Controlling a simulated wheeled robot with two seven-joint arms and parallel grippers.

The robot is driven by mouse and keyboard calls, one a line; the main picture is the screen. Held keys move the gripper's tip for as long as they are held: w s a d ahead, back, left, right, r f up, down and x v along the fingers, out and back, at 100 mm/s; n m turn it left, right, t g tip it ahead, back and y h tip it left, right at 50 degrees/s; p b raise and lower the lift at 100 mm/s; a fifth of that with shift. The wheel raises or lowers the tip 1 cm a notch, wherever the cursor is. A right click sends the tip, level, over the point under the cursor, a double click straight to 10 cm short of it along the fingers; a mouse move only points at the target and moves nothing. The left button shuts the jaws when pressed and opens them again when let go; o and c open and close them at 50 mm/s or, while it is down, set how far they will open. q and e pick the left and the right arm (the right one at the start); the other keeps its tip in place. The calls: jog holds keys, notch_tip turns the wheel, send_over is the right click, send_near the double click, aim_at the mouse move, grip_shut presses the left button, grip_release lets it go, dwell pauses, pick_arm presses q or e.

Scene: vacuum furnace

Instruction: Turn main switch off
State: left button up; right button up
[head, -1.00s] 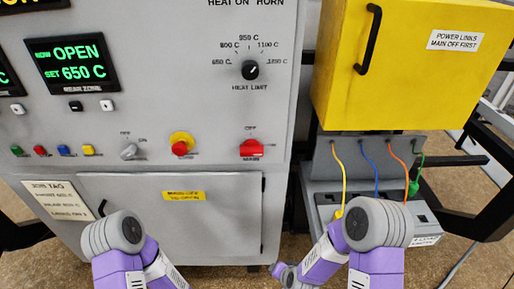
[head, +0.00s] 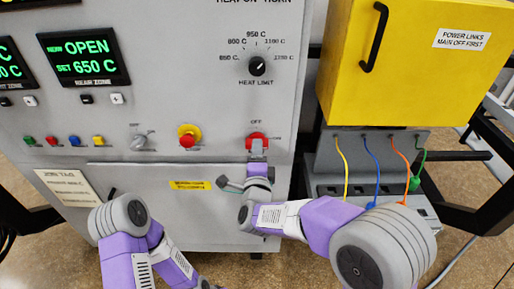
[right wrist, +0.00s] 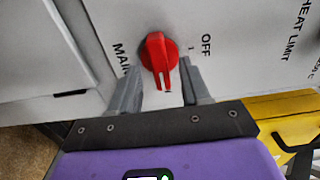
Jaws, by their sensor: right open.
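The red main switch (head: 257,141) is a rotary knob low on the right of the grey control panel. In the right wrist view the knob (right wrist: 157,55) sits between the words MAIN and OFF, its raised handle pointing toward my gripper. My right gripper (head: 258,150) is at the knob from below in the head view. In the right wrist view its two fingers (right wrist: 163,88) are open, one on each side of the knob's lower end; I cannot tell whether they touch it. My left arm shows at the lower left of the head view, but its gripper is hidden.
A yellow-and-red button (head: 189,136) and a grey selector (head: 142,141) are left of the switch. The heat limit knob (head: 257,66) is above it. A yellow box (head: 405,75) and colored cables (head: 371,166) are to the right.

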jog(key=shift+w, duration=1.1)
jog(key=shift+c, duration=0.2)
grip_shut()
